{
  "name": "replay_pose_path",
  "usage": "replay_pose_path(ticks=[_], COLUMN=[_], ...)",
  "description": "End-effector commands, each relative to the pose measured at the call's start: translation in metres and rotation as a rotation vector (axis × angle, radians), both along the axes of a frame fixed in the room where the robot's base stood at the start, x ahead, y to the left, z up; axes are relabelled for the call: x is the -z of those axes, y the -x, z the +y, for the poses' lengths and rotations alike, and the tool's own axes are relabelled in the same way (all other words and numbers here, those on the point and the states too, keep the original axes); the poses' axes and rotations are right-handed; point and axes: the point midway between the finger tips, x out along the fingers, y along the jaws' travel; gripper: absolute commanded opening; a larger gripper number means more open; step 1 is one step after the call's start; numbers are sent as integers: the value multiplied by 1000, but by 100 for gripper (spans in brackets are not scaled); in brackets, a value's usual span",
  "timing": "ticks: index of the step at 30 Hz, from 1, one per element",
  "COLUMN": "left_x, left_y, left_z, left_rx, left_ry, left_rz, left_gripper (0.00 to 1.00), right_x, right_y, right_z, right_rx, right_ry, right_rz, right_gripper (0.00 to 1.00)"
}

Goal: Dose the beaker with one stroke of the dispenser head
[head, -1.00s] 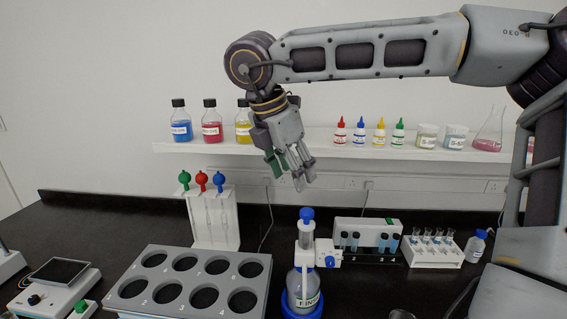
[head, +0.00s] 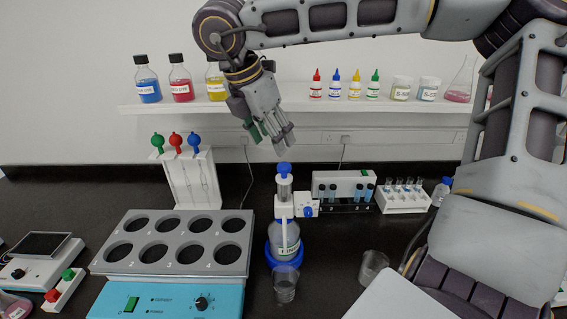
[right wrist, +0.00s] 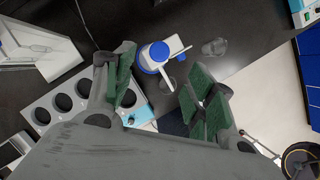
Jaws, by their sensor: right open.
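The dispenser bottle (head: 284,238) stands upright in a blue ring, with a white pump body and a blue dispenser head (head: 284,169) on top. A clear beaker (head: 286,284) stands right in front of it. My right gripper (head: 270,144) is open and empty, fingers pointing down, just above and slightly left of the dispenser head. In the right wrist view the blue dispenser head (right wrist: 158,51) shows beyond and between the open fingers (right wrist: 165,80). The spout and its alignment with the beaker are hard to make out. My left gripper is not in view.
A grey rack with round holes (head: 170,262) on a blue base stands left. A second clear beaker (head: 373,267) stands right. Behind are a pipette stand (head: 190,180), a tube rack (head: 402,199) and a white shelf (head: 300,116) with bottles.

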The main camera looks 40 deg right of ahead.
Motion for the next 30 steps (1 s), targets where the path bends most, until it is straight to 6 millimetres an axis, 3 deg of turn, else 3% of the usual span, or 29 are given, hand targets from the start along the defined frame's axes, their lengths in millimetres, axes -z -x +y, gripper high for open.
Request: replay_pose_path(ticks=[21,30], left_x=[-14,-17], left_y=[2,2], left_z=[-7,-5], left_rx=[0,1], left_ry=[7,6], left_rz=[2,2], left_gripper=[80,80], right_x=[76,96], right_y=[-2,-3], right_z=[-32,-40], right_rx=[1,1], right_ry=[-2,-1], right_rz=[2,0], right_gripper=[55,55])
